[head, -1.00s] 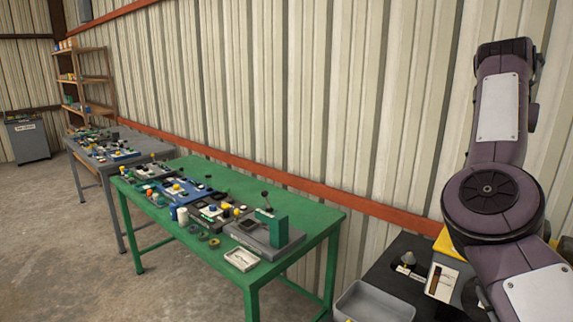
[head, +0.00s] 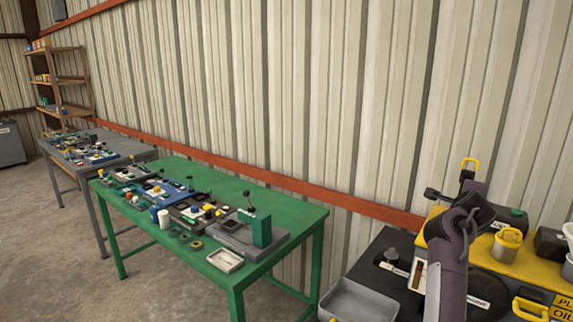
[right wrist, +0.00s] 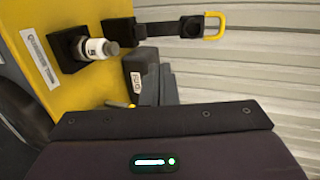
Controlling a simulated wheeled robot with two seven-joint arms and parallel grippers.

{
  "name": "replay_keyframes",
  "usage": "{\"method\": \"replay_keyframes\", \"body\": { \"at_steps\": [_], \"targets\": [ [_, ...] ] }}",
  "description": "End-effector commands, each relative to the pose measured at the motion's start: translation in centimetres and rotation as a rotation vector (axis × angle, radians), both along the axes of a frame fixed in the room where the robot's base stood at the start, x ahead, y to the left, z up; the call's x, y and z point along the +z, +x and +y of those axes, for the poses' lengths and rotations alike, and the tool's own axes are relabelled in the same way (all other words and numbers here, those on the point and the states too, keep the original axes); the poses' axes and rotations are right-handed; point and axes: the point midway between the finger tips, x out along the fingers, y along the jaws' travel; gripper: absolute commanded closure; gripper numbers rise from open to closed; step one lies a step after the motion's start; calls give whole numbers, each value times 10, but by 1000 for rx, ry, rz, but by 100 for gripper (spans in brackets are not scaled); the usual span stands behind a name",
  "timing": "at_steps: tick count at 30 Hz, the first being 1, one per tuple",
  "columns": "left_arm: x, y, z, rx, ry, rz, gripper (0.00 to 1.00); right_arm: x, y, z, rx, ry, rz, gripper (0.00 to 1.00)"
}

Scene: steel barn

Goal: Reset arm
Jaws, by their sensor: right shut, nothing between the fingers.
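My right arm comes in at the lower right of the head view, in front of a yellow-topped station (head: 436,226). The purple body of my right gripper (right wrist: 160,150), with a small green light, fills the bottom of the right wrist view. My left gripper and arm are not in view.
A yellow loop (head: 470,162) on a dark fitting stands close beyond my right arm. A green table (head: 290,222) with several devices stands left, a grey table (head: 128,150) beyond. The concrete floor (head: 45,260) is open.

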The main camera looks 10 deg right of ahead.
Motion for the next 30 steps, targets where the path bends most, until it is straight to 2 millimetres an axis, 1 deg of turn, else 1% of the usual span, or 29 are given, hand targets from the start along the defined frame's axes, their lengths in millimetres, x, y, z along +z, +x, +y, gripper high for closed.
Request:
{"method": "replay_keyframes", "body": {
  "at_steps": [1,2,3,5,6,8,9,11,12,14,15,16,18,21,24,30],
  "targets": [
    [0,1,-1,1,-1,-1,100,-21,-3,20,87,-80,102,100],
    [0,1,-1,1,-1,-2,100,-31,-4,33,142,-127,160,100],
    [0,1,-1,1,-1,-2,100,-45,-6,52,217,-186,237,100],
    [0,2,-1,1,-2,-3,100,-69,-12,81,336,-273,354,100],
    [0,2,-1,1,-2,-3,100,-85,-18,102,419,-330,432,100],
    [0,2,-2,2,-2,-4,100,-111,-29,135,547,-412,546,100],
    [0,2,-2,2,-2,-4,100,-128,-39,157,636,-464,621,100],
    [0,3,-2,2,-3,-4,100,-155,-58,191,774,-540,728,100],
    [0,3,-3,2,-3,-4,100,-171,-72,212,865,-588,794,100],
    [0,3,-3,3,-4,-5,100,-194,-97,244,1004,-653,887,100],
    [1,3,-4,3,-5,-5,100,-208,-114,263,1093,-693,942,100],
    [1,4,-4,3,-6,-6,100,-216,-127,277,1158,-722,978,100],
    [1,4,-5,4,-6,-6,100,-232,-154,302,1284,-774,1044,100],
    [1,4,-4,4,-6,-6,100,-247,-187,329,1431,-831,1109,100],
    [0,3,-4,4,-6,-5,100,-256,-215,350,1550,-873,1154,100],
    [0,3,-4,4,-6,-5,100,-267,-265,381,1754,-938,1213,100]
  ]
}}
